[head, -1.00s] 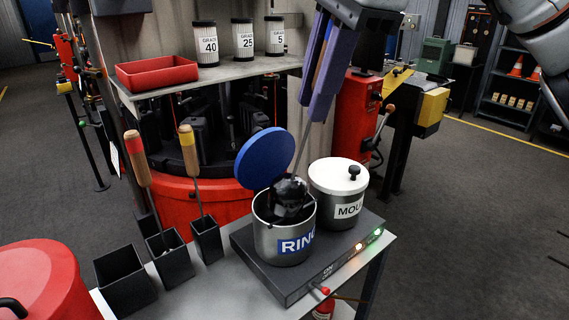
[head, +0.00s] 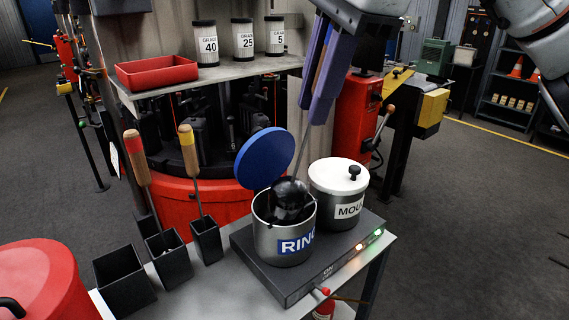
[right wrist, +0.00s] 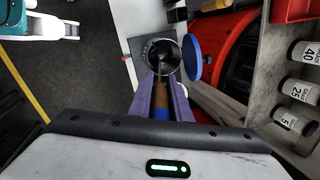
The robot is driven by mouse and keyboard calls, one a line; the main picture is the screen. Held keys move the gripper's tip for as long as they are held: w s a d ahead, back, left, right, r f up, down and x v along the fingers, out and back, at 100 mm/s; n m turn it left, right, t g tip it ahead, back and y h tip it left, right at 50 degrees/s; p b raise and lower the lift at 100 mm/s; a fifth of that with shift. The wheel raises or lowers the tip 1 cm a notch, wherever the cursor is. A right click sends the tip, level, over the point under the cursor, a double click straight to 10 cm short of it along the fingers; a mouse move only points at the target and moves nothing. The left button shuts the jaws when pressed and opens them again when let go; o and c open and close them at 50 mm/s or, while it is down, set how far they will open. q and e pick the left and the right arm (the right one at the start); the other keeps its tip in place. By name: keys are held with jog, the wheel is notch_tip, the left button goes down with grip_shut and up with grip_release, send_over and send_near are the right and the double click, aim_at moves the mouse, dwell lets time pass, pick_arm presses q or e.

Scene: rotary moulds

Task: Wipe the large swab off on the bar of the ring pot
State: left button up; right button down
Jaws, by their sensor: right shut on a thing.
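The ring pot (head: 268,243) is a metal pot with a blue RING label, standing on the dark heater plate. Its round blue lid (head: 264,157) is tilted up at the back. My right gripper (head: 317,112) is shut on the handle of the large swab, above the pot. The handle (right wrist: 160,96) shows brown and blue between the fingers in the right wrist view. The black swab head (head: 291,200) is in the pot's mouth, partly above the rim. The pot's bar is not clearly visible, so I cannot tell whether the head touches it. My left gripper is out of view.
A second pot with a white lid (head: 339,177) stands close behind on the right. Two swabs with brown (head: 137,158) and yellow-topped (head: 188,150) handles stand in black holders at left. A red tray (head: 156,72) and several grade canisters sit on the shelf.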

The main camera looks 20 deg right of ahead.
jog(key=shift+f, duration=0.35)
